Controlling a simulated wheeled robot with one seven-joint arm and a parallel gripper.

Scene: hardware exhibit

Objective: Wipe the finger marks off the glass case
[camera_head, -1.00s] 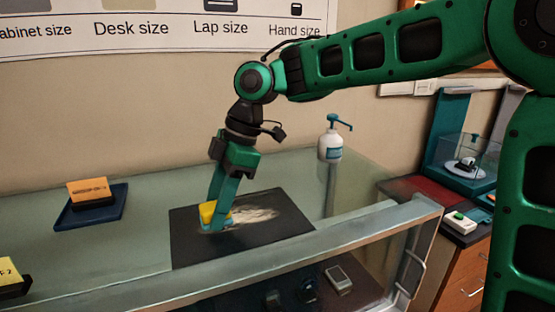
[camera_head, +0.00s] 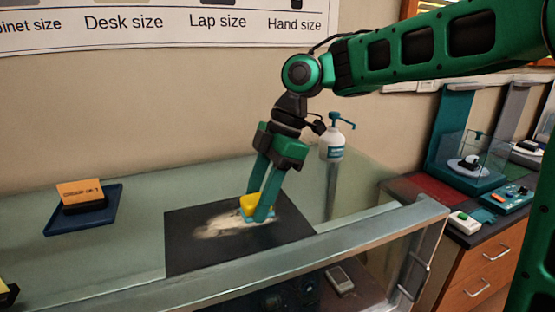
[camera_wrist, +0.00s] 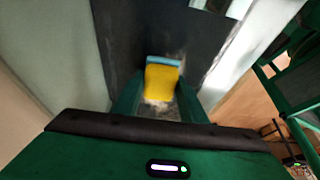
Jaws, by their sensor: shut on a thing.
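The glass case (camera_head: 135,240) has a clear top with a dark rectangular panel (camera_head: 190,255) on or under it. A pale smeared patch (camera_head: 215,226) lies over the middle of that panel. My gripper (camera_head: 262,212) is shut on a yellow and blue wiping pad (camera_head: 246,204), low at the right part of the smear; the pad looks to be touching the glass. In the wrist view the yellow pad (camera_wrist: 161,82) sits between the fingers, its blue edge facing away, with pale marks around it.
A white pump bottle (camera_head: 332,145) stands behind the panel at the right. A blue tray (camera_head: 108,212) holding an orange block (camera_head: 81,192) is at the left. A wooden cabinet (camera_head: 485,270) with a white device (camera_head: 464,220) stands right of the case.

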